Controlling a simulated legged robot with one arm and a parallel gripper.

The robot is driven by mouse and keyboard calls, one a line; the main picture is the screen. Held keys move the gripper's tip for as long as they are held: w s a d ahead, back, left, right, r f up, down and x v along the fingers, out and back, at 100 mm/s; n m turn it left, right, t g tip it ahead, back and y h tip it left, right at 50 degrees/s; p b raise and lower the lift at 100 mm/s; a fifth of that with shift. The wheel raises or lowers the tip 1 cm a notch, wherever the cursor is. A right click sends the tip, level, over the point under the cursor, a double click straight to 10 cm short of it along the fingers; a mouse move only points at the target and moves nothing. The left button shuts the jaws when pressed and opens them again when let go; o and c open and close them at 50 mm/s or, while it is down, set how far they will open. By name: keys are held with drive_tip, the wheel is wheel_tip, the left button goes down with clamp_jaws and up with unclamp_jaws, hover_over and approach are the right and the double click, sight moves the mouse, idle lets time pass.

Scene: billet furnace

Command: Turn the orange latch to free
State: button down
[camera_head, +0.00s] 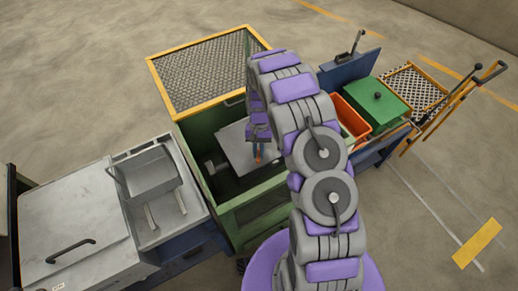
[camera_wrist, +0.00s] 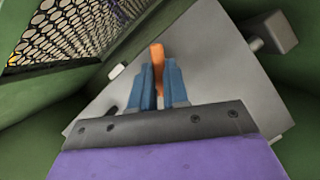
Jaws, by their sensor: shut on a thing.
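The orange latch (camera_wrist: 157,60) shows in the wrist view as a short bar between the two blue fingers of my gripper (camera_wrist: 159,82). My gripper is shut on it. In the head view my gripper (camera_head: 259,150) points down inside the green cabinet (camera_head: 259,206), and a bit of the orange latch (camera_head: 259,157) shows below it. The latch lies against a grey plate (camera_head: 237,150); the plate also fills the middle of the wrist view (camera_wrist: 205,55). The latch's base is hidden by the fingers.
A yellow-framed mesh panel (camera_head: 210,72) stands open behind the cabinet. A grey block (camera_wrist: 272,33) sits close right of the plate. A grey bench with a metal tray (camera_head: 150,178) adjoins on the left. An orange bin (camera_head: 350,118), a green box (camera_head: 378,100) and a cart handle stand right.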

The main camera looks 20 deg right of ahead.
drive_tip(key=n, duration=0.2)
drive_tip(key=n+h+p, duration=0.1)
drive_tip(key=n, duration=0.1)
drive_tip(key=n+h+p, duration=0.1)
drive_tip(key=n, duration=0.1)
drive_tip(key=shift+w+a, duration=0.1)
drive_tip(key=shift+a, duration=0.15)
drive_tip(key=shift+n+h, duration=0.3)
drive_tip(key=c, duration=1.1)
unclamp_jaws()
drive_tip(key=p+v, duration=0.1)
drive_tip(key=v, duration=1.6)
drive_tip(key=shift+a+r, duration=0.15)
